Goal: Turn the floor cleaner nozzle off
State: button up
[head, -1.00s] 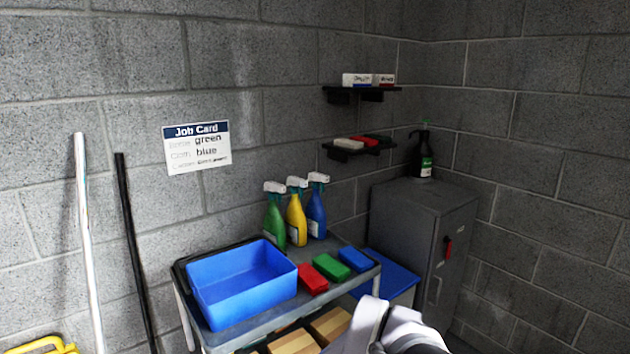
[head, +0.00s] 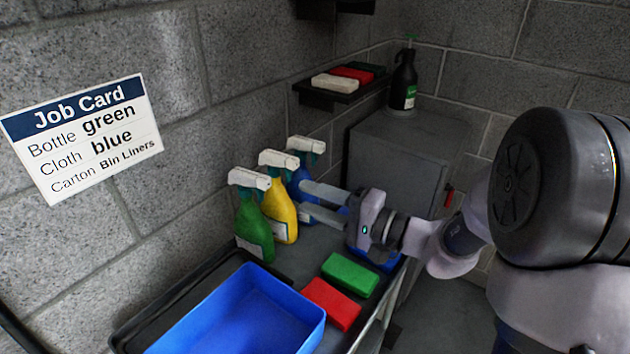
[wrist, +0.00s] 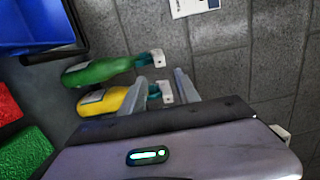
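Three spray bottles with white nozzle heads stand in a row on the cart top: green (head: 252,222), yellow (head: 281,217) and blue (head: 301,180). Their labels are too small to read, so I cannot tell which is the floor cleaner. My gripper (head: 304,201) is open, its two fingers pointing left in front of the blue bottle and toward the yellow one. In the wrist view, the yellow bottle's nozzle (wrist: 160,92) shows between the fingers (wrist: 162,78); contact cannot be told. The green bottle (wrist: 100,71) lies just beyond. The blue bottle is partly hidden by my fingers.
A blue bin (head: 245,312) and red (head: 332,303) and green (head: 350,273) blocks sit on the cart. A dark pump bottle (head: 403,82) stands on a grey cabinet (head: 408,150). A shelf (head: 338,92) and job card (head: 84,138) are on the wall.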

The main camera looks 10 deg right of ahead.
aim_at(269, 185)
jog(key=p+x, duration=0.1)
jog(key=x, duration=0.7)
jog(key=shift+s+a, duration=0.2)
jog(key=shift+w+a, duration=0.35)
jog(key=shift+c, duration=0.2)
jog(key=c, duration=0.7)
jog(key=shift+o, duration=0.2)
